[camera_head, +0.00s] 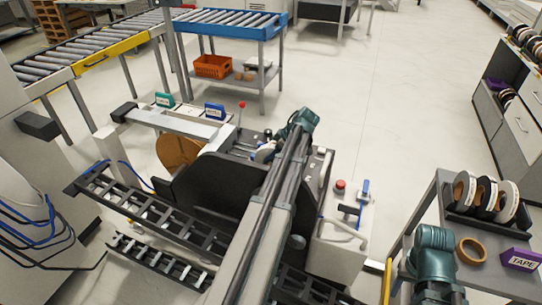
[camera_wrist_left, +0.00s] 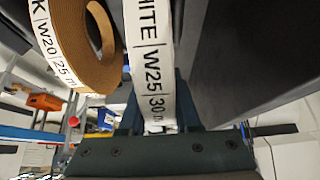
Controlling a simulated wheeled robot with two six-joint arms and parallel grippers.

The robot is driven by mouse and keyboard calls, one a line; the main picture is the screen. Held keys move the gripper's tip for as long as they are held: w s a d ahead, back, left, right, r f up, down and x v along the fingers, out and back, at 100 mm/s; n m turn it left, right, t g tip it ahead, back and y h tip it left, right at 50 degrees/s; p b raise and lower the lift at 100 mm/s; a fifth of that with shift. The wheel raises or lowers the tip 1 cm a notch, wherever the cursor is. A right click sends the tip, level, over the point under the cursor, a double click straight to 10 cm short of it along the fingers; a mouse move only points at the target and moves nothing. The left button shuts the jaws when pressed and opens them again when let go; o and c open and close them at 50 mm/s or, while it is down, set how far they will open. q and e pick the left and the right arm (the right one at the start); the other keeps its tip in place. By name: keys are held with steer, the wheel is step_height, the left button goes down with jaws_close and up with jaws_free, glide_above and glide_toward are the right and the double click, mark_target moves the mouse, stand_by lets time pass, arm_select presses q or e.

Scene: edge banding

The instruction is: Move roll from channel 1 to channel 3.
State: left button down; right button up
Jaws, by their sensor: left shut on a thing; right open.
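In the left wrist view, a roll with a white label reading "W25 | 30 m" (camera_wrist_left: 152,62) stands at my left gripper (camera_wrist_left: 158,125), which is shut on it. A brown roll marked "W20 | 25 m" (camera_wrist_left: 72,45) hangs just left of it, apart from the jaws. In the head view, my left arm reaches over the dark machine, and a whitish piece (camera_head: 265,152) shows beside its end. The left jaws are mostly hidden there. A large brown roll (camera_head: 174,152) stands left of the dark panel. The channel numbers are not legible. My right arm is at lower right; its jaws do not show.
A side table (camera_head: 482,272) at right holds several upright rolls (camera_head: 483,197), a flat tan roll (camera_head: 471,250) and a purple TAPE box (camera_head: 521,259). A black ladder-like rail (camera_head: 150,212) crosses in front of the machine. A blue-edged roller table (camera_head: 232,31) stands behind.

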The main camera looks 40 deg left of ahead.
mark_target(266, 146)
arm_select(q)
step_height(266, 146, up, 6)
steer(key=p, duration=0.5)
steer(key=shift+r, duration=0.2)
steer(key=w+a+r+p, duration=0.2)
steer(key=w+r+p, duration=0.4)
steer(key=r+p, duration=0.15)
steer(key=w+a+f+b, duration=0.2)
steer(key=w+f+b, duration=0.5)
steer(key=w, duration=0.2)
steer(key=shift+w+a, duration=0.15)
steer(key=shift+a, duration=0.25)
step_height(266, 146, down, 10)
steer(key=b, duration=0.9)
steer(key=shift+b, duration=0.4)
steer(key=shift+f, duration=0.1)
